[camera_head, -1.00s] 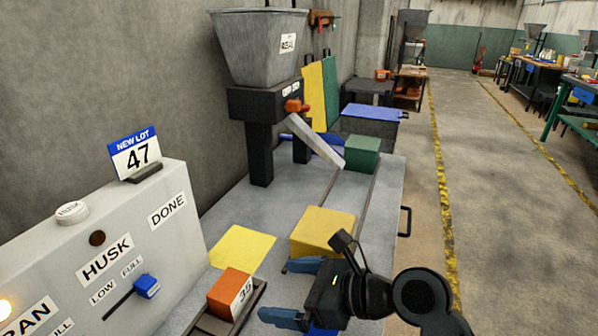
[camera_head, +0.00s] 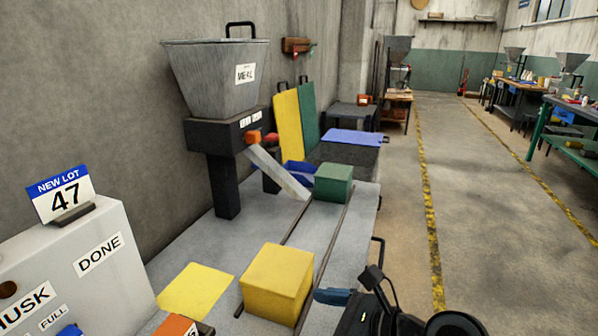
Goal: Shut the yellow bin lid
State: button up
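A yellow lid panel (camera_head: 287,125) with a dark handle on top stands upright against the wall, left of a similar green panel (camera_head: 308,112). Below and just right of it, part of an open blue bin (camera_head: 296,172) shows. A bin for the yellow lid cannot be made out; the hopper stand and chute hide much of that area. My gripper (camera_head: 335,297) is at the bottom right, beside the yellow block and far from the lid. Only one blue finger shows; the other is out of the picture, and nothing is seen held.
A yellow block (camera_head: 275,284) and a green block (camera_head: 333,182) sit on the rails along the bench. A grey hopper (camera_head: 215,80) with a slanted chute (camera_head: 278,172) stands left of the lid. A blue lid (camera_head: 352,137) lies flat behind. Open floor (camera_head: 400,200) runs along the right.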

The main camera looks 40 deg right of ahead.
aim_at(286, 105)
jog(key=i+j+z, duration=0.2)
jog(key=z, duration=0.55)
